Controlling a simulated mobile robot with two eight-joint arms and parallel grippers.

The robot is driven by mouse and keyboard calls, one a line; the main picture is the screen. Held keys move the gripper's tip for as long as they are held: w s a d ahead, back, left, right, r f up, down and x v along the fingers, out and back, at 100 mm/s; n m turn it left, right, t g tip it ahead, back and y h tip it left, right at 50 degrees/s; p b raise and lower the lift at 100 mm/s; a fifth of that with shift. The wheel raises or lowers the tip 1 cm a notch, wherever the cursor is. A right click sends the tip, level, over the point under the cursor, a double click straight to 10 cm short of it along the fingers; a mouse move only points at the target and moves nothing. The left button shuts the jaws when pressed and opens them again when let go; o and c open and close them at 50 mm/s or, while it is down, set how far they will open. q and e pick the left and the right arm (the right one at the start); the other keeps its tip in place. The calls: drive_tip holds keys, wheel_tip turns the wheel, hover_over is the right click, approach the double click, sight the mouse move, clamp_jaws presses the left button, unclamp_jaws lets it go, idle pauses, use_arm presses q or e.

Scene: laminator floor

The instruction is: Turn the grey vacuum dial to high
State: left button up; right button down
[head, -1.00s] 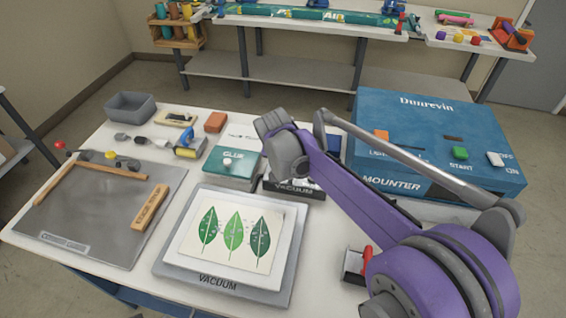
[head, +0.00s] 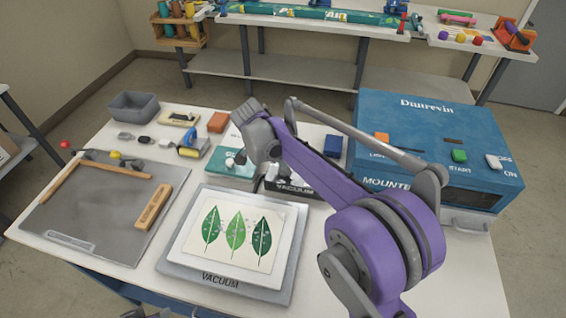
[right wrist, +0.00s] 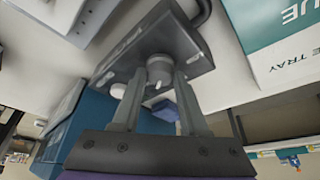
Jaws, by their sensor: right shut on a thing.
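The vacuum control box (head: 296,188) is a dark box labelled VACUUM behind the vacuum board, partly hidden by my right arm in the head view. In the right wrist view, the grey vacuum dial (right wrist: 160,68) stands on the face of this box (right wrist: 185,42), with a small white mark on its edge. My right gripper (right wrist: 160,82) has a finger on each side of the dial and is shut on it. In the head view its fingertips are hard to make out below the grey wrist. Any high or low marks are too small to read.
A white knob (right wrist: 117,90) is beside the dial. The vacuum board (head: 190,262) with a leaf print is in front. The blue mounter (head: 440,125) stands to the right.

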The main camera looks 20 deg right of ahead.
drive_tip(key=shift+f+m, duration=0.1)
drive_tip(key=shift+m, duration=0.5)
drive_tip(key=shift+c, duration=2.2)
unclamp_jaws()
drive_tip(key=v, duration=1.1)
drive_tip(key=shift+w+p, duration=0.25)
drive_tip(key=shift+p, duration=0.15)
